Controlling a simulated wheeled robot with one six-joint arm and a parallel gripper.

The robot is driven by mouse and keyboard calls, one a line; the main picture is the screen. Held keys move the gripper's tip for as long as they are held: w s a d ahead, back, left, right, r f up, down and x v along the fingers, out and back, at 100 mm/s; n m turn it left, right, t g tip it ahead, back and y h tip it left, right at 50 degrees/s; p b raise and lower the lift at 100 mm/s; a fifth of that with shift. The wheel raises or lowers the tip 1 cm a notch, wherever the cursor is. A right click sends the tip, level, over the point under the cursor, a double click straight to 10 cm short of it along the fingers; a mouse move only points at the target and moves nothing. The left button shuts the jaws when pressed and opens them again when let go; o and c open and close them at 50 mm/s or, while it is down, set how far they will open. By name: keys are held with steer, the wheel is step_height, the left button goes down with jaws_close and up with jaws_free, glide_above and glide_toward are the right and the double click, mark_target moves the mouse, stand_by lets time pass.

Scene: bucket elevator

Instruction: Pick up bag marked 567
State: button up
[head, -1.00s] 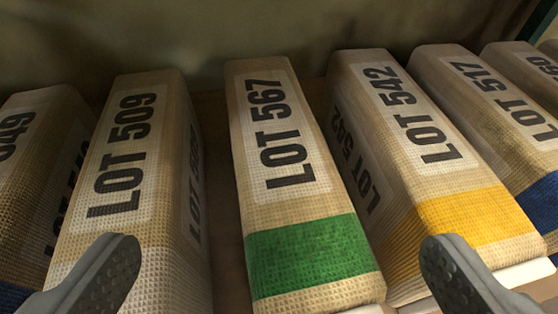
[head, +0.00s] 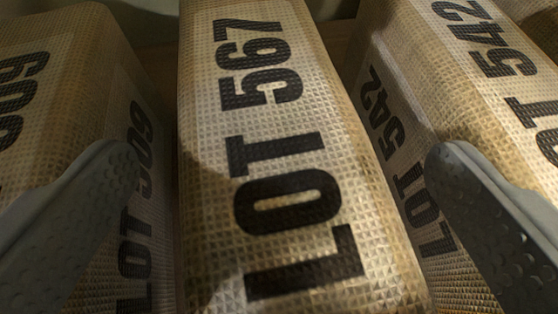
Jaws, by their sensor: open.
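The bag marked LOT 567 (head: 210,220) is a tan woven block-shaped bag with large black lettering. It fills the middle of the head view, running away from me. Its green band is out of view now. My gripper (head: 285,165) is open, with one grey finger on the left of the bag and one on the right. The fingers appear over the gaps beside it. I cannot tell whether either finger touches a bag, or how deep the tips sit. My gripper's shadow falls across the bag.
The bag marked LOT 509 (head: 60,110) stands close on the left, and the bag marked LOT 542 (head: 460,100) close on the right. Narrow dark gaps separate them from the middle bag. A dark wall shows at the top edge.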

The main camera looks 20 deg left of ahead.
steer(key=c, duration=1.9)
steer(key=shift+w, duration=0.1)
steer(key=shift+c, duration=0.9)
steer(key=shift+r, duration=0.15)
